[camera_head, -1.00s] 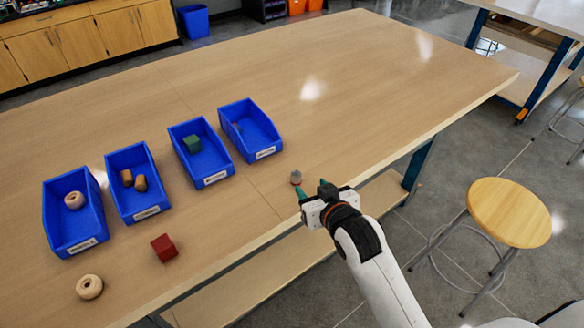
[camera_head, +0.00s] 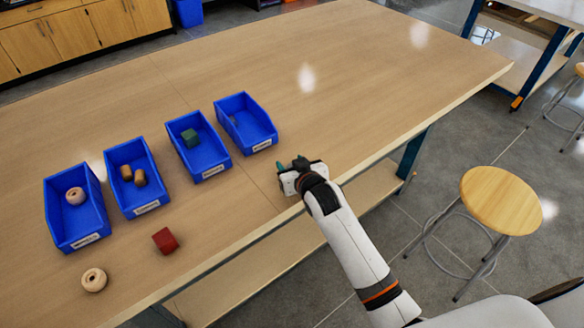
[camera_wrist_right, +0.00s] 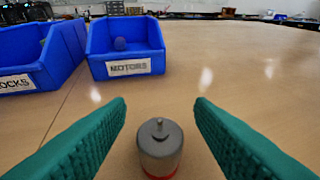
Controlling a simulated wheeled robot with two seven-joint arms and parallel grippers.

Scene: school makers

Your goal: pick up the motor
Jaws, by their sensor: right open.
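The motor (camera_wrist_right: 160,147) is a small grey cylinder with a shaft on top and a reddish band at its base. It stands upright on the table in the right wrist view, between the two green fingers and apart from both. My right gripper (camera_head: 291,162) is open over the table's near edge; it also shows in the right wrist view (camera_wrist_right: 160,125). In the head view the gripper hides the motor. A blue bin labelled MOTORS (camera_wrist_right: 126,68) stands beyond it, with a small rounded item inside; it is the rightmost bin in the head view (camera_head: 262,146). My left gripper is out of view.
Three more blue bins stand to the left, holding a green block (camera_head: 190,138), brown pieces (camera_head: 139,177) and a wooden ring (camera_head: 75,195). A red block (camera_head: 165,240) and another wooden ring (camera_head: 94,279) lie loose in front. The table's right side is clear.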

